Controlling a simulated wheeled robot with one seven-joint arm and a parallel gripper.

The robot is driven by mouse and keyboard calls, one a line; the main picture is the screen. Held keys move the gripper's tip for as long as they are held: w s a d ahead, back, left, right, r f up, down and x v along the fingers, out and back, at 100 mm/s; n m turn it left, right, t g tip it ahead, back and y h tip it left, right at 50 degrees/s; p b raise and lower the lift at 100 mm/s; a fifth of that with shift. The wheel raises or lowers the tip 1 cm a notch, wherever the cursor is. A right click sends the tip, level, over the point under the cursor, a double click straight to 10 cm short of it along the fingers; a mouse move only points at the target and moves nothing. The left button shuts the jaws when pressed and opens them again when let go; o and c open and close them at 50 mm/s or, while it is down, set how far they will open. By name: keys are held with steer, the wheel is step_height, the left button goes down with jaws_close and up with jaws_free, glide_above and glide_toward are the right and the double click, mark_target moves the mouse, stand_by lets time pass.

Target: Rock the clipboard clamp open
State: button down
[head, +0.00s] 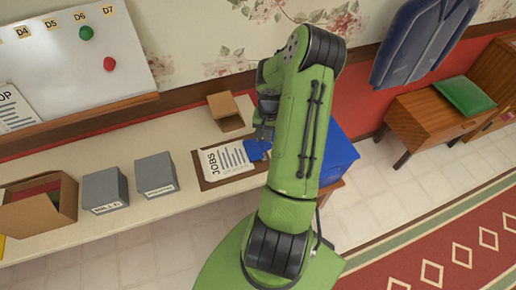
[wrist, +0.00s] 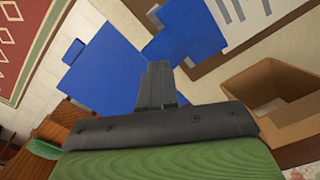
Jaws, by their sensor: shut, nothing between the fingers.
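The clipboard (head: 205,184) lies on the long bench with a white "JOBS" sheet (head: 226,160) on it. Its blue clamp (head: 257,150) is at the clipboard's right end, partly behind my arm in the head view. The wrist view shows the clamp (wrist: 185,38) just beyond my fingertips, with the sheet (wrist: 245,18) and brown board (wrist: 207,66) beside it. My gripper (wrist: 158,68) is shut and empty, close to the clamp's near edge. I cannot tell whether it touches, or whether the clamp is tilted.
An open cardboard box (head: 226,113) stands behind the clipboard; it is near my gripper in the wrist view (wrist: 285,95). A blue bin (head: 338,160) stands right of the bench end. Two grey boxes (head: 156,176) and a brown box (head: 40,205) stand to the left.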

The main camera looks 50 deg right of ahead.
steer(key=shift+f+b, duration=1.1)
steer(key=shift+f, duration=0.25)
stand_by(0.5)
steer(key=shift+r, duration=0.1)
step_height(320, 180, up, 7)
steer(key=p, duration=0.5)
stand_by(0.4)
